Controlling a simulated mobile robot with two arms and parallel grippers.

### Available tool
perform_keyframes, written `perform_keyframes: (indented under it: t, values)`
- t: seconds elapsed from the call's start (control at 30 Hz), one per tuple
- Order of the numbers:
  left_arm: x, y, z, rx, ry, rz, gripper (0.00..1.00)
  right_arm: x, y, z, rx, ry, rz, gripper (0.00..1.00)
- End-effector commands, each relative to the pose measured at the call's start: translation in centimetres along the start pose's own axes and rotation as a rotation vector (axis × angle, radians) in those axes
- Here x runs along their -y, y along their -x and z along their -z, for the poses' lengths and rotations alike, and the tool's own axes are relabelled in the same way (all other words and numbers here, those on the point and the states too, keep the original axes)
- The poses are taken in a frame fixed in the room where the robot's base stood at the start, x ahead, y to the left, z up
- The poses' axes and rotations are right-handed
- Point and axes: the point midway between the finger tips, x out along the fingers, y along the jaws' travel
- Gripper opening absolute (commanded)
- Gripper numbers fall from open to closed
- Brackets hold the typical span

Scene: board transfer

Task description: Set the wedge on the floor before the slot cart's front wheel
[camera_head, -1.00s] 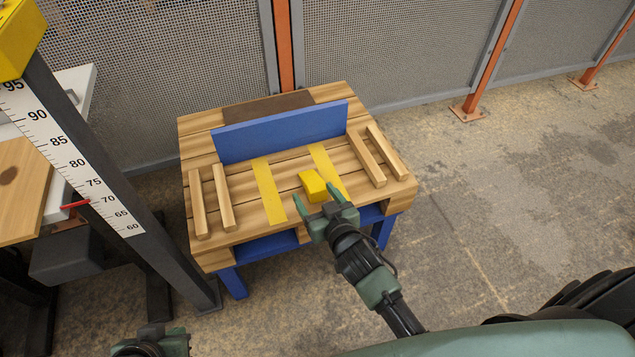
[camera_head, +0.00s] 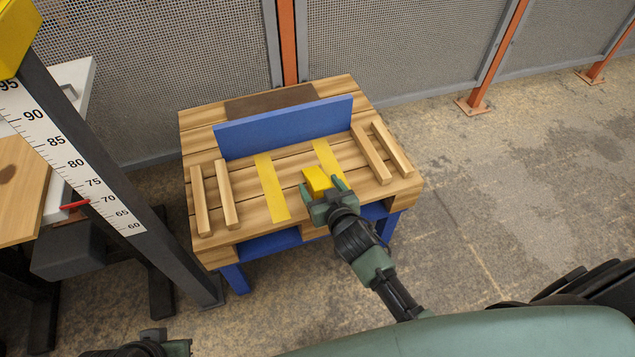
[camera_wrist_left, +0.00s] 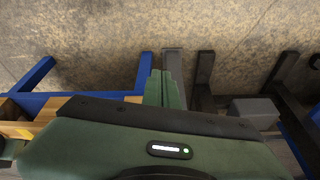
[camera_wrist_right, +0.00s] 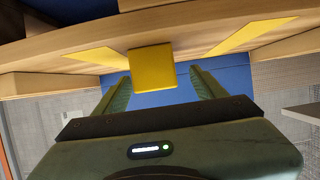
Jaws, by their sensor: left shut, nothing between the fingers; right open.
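The yellow wedge (camera_head: 317,180) sits on the wooden top of the blue-legged bench, near its front edge and by the right yellow stripe. It also shows in the right wrist view (camera_wrist_right: 153,67), ahead of the fingers and between their lines. My right gripper (camera_head: 325,190) is open at the wedge, with a finger on either side of its near end; contact cannot be told. Its fingers (camera_wrist_right: 160,90) also show in the right wrist view. My left gripper (camera_wrist_left: 164,80) is shut and empty, pointing over the floor. The slot cart is not clearly identifiable in view.
The bench top (camera_head: 245,190) carries wooden rails (camera_head: 371,155) and a blue upright board (camera_head: 285,128). A post with a scale (camera_head: 85,165) stands at left beside a wooden table (camera_head: 25,190). A mesh fence (camera_head: 390,45) runs behind. Floor (camera_head: 500,190) at right is clear.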

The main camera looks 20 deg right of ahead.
Motion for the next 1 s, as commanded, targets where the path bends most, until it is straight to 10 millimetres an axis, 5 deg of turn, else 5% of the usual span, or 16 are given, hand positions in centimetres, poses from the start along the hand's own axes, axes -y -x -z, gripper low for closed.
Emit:
perform_keyframes:
  t: [0.13,0.4,0.83,1.0]
  values:
    - [0.0,-0.9,-0.3,0.000,0.000,0.000,0.00,-0.3,-2.0,-0.1,-0.002,0.003,-0.001,0.71]
    - [-0.6,-1.3,4.9,-0.222,-0.007,-0.011,0.00,-0.5,-4.6,-0.1,-0.001,0.001,0.001,0.71]
    - [-0.8,-1.0,6.8,-0.302,-0.010,-0.015,0.00,-0.5,-5.3,0.0,0.000,0.001,0.001,0.71]
    - [-0.8,-1.0,6.8,-0.301,-0.010,-0.015,0.00,-0.5,-5.3,0.0,0.000,0.001,0.001,0.24]
